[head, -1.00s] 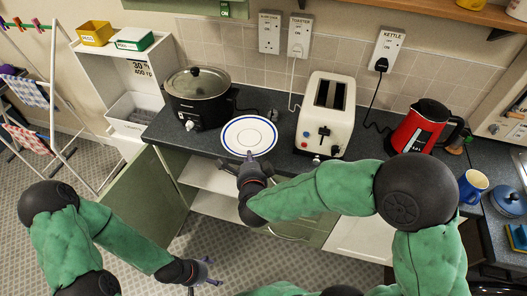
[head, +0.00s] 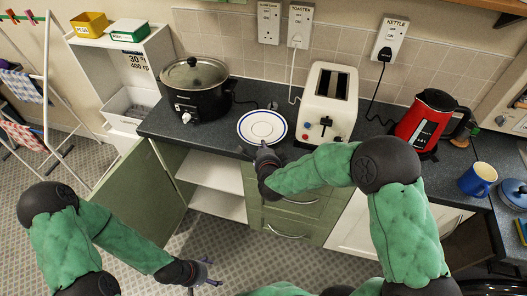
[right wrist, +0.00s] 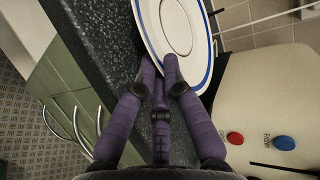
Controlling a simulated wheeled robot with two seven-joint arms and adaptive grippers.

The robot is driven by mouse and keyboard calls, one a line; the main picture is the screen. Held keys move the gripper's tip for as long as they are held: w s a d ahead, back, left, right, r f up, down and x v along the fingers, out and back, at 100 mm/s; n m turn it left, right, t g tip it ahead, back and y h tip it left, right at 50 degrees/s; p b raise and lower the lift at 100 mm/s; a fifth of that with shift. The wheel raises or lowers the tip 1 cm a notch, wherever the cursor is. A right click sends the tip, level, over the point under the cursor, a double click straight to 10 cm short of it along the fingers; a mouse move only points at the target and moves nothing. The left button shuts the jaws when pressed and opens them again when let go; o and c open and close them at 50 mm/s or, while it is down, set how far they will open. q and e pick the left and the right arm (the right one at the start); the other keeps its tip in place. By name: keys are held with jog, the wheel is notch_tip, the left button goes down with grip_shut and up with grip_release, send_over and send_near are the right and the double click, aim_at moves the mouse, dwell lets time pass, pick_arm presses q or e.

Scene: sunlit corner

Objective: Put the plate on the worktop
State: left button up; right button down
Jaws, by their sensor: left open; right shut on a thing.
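The white plate with a blue rim (head: 262,127) is at the dark speckled worktop (head: 220,136), between the slow cooker and the toaster. My right gripper (head: 263,147) is shut on its near edge. In the right wrist view, the purple fingers (right wrist: 160,72) pinch the rim of the plate (right wrist: 178,28), over the worktop (right wrist: 112,45). The plate looks close to the surface, but I cannot tell whether it touches. My left gripper (head: 207,272) is open and empty, low over the floor in front of the cupboards.
A black slow cooker (head: 194,88) stands left of the plate, and a cream toaster (head: 328,107) close on its right. A red kettle (head: 426,120) and a blue mug (head: 478,180) are further right. A green cupboard door (head: 139,197) stands open below.

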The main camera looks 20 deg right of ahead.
jog(key=shift+f, duration=0.65)
jog(key=shift+r, duration=0.1)
jog(key=shift+f+b, duration=0.2)
jog(key=shift+b, duration=0.1)
jog(key=c, duration=1.6)
grip_release()
jog(key=shift+c, duration=0.2)
